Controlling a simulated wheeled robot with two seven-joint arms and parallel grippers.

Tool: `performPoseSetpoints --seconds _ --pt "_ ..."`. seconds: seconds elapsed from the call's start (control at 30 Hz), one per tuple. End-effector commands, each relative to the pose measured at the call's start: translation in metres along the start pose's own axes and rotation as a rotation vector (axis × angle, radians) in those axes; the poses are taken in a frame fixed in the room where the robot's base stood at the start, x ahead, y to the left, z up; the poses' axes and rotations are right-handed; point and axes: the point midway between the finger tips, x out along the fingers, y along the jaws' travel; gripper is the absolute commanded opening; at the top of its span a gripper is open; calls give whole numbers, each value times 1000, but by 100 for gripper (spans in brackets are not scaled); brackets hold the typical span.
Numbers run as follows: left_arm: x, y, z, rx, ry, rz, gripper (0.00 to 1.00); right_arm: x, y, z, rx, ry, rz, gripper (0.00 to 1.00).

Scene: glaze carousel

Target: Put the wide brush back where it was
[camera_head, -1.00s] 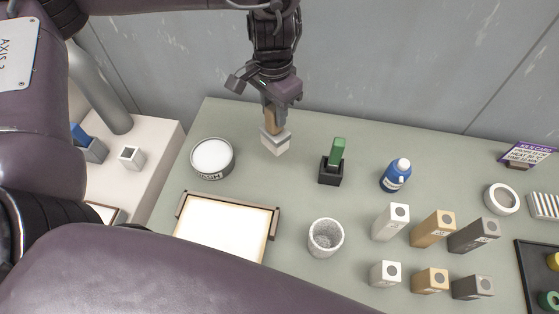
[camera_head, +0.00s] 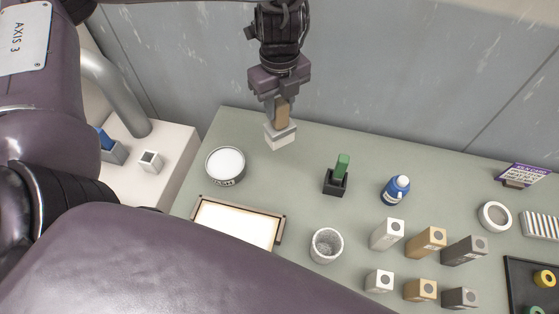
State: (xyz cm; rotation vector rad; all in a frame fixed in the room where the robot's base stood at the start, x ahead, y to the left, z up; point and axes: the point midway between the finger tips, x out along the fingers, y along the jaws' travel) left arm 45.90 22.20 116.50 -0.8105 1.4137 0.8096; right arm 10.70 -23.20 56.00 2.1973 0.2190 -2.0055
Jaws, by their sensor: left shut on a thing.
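The wide brush (camera_head: 281,134) has a tan handle, a grey band and pale bristles pointing down. My left gripper (camera_head: 282,101) is shut on its handle and holds it upright near the back edge of the green table, between the round wash tub and a green-handled tool. I cannot tell surely whether the bristles clear the table. A small dark holder (camera_head: 335,184) has the green-handled tool (camera_head: 342,166) standing in it. On the pale side surface at left stand a small white open square holder (camera_head: 150,161) and a grey holder with a blue item (camera_head: 110,146). My right gripper is not in view.
The round wash tub (camera_head: 225,166) and a framed white tray (camera_head: 238,223) are at left on the table. A stone cup (camera_head: 326,245), blue bottle (camera_head: 395,190) and several square blocks (camera_head: 426,242) stand at centre and right. A grey wall is behind.

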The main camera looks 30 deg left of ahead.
Motion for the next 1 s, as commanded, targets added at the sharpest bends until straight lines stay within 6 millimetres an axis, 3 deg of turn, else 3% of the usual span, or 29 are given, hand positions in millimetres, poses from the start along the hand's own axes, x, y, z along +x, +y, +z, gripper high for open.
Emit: performPoseSetpoints --seconds 0.6,1.0 --pt "134 2 -1 0 4 6 8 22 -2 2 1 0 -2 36" --pt "178 1 -1 0 3 4 8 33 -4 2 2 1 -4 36"
